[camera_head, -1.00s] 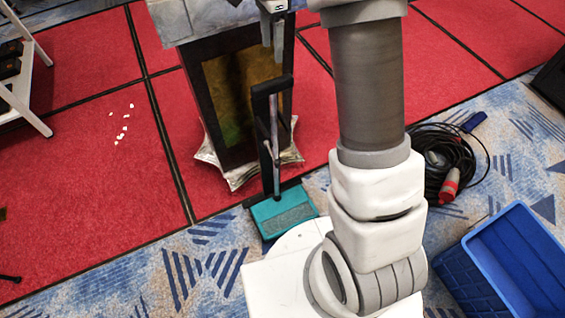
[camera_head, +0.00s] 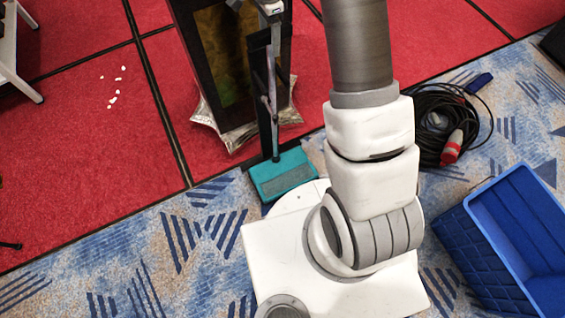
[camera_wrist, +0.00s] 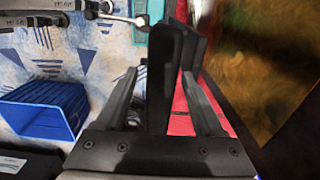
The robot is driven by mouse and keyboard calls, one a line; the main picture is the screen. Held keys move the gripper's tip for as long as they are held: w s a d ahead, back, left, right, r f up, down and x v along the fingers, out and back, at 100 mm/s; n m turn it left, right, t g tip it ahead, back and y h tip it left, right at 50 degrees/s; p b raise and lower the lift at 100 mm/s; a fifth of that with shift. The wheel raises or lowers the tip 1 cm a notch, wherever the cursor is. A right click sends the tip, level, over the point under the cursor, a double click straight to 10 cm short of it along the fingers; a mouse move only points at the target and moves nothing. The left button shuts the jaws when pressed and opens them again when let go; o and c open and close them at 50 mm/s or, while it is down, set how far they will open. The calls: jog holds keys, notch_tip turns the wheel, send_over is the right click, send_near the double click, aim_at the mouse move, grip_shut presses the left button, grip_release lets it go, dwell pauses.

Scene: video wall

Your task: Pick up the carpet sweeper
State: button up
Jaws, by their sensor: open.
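The carpet sweeper has a teal head (camera_head: 285,177) on the floor in front of my white base in the head view. Its thin shaft stands upright with a black handle (camera_head: 259,48) on top; the handle also shows large in the wrist view (camera_wrist: 164,75). My gripper (camera_head: 273,18) is at the top edge of the head view, close to the handle's top. In the wrist view my gripper (camera_wrist: 160,88) is open, with one finger on each side of the black handle. Whether a finger touches it, I cannot tell.
A dark framed panel (camera_head: 222,65) stands on a silvery base (camera_head: 232,134) right behind the sweeper. A coiled black cable (camera_head: 440,120) and a blue crate (camera_head: 490,262) lie to the right. A white rack (camera_head: 14,55) stands at the far left.

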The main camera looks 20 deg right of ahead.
notch_tip(320, 180, down, 2)
jog(key=shift+f, duration=0.2)
grip_shut()
jog(key=shift+r, duration=0.15)
